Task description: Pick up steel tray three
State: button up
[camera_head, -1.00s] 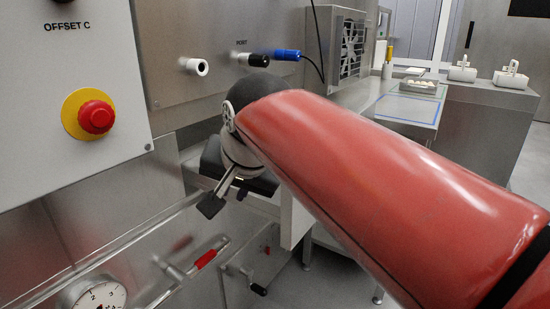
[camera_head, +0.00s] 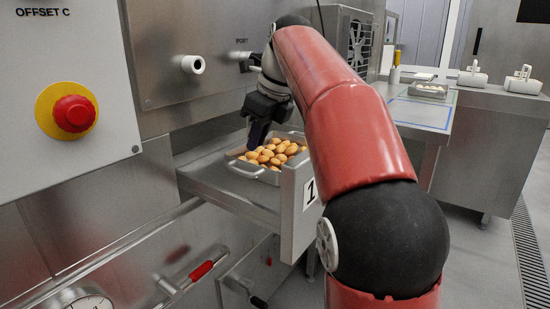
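A steel tray (camera_head: 254,169) filled with golden-brown rounded pieces sits on a pulled-out steel shelf left of my red arm. No number shows on the tray itself, so I cannot tell whether it is tray three. My gripper (camera_head: 257,136) points down at the tray's far left side, close to its rim. The dark fingers overlap in this view, so I cannot tell whether they are open or touching the tray. My arm hides part of the area behind the tray. Another tray (camera_head: 428,91) with pale pieces stands on the far counter.
The shelf's front plate (camera_head: 299,208) carries a "1" and stands between the tray and my arm. A red emergency button (camera_head: 74,113) is at left. A handle with red grip (camera_head: 201,270) protrudes below.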

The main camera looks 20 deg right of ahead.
aim_at(249, 163)
jog(key=shift+w+d+f+m, duration=0.15)
jog(key=shift+w+d+m, duration=0.1)
jog(key=shift+m, duration=0.15)
jog(key=shift+w+f, duration=0.15)
jog(key=shift+f, duration=0.15)
jog(key=b+x, duration=0.1)
jog(key=x, duration=0.2)
jog(key=b+x, duration=0.1)
jog(key=x, duration=0.3)
jog(key=shift+a+b, duration=0.25)
jog(key=shift+b, duration=0.1)
jog(key=shift+c, duration=0.2)
grip_shut()
jog(key=shift+r, duration=0.1)
